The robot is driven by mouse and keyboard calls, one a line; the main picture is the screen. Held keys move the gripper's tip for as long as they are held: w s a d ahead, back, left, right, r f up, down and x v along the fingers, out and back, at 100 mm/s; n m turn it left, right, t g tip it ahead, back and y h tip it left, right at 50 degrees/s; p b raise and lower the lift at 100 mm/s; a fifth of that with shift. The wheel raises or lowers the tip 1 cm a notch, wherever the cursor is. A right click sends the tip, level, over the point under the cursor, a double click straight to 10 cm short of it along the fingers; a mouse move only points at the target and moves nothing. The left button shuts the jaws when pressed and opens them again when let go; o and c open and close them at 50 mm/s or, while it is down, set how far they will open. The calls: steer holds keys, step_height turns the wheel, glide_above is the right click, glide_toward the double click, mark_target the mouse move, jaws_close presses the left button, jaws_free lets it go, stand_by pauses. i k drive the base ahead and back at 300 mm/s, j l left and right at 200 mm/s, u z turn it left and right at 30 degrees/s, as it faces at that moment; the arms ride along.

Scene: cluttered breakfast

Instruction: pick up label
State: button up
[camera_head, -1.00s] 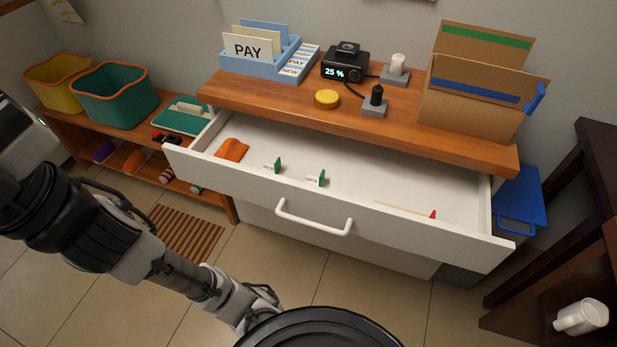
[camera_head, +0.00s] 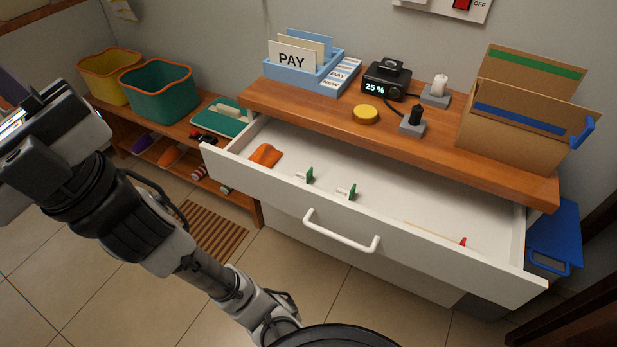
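Two small white labels with green upright parts stand in the open white drawer. The left label (camera_head: 309,175) is near the drawer's front wall, and the right label (camera_head: 351,192) is a little to its right. Their writing is too small to read now. The drawer (camera_head: 400,205) is pulled out below the wooden top. My arm reaches up along the left side of the view, apart from the drawer. My gripper's fingertips are not in view.
The drawer also holds an orange item (camera_head: 265,155) and a thin stick with a red end (camera_head: 462,242).

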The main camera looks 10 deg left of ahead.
mark_target(307, 177)
steer(key=k+j+u, duration=0.1)
steer(key=u, duration=0.3)
steer(key=j+u, duration=0.2)
steer(key=u, duration=0.15)
steer(key=j+u, duration=0.2)
steer(key=u, duration=0.2)
steer(key=k+j, duration=0.05)
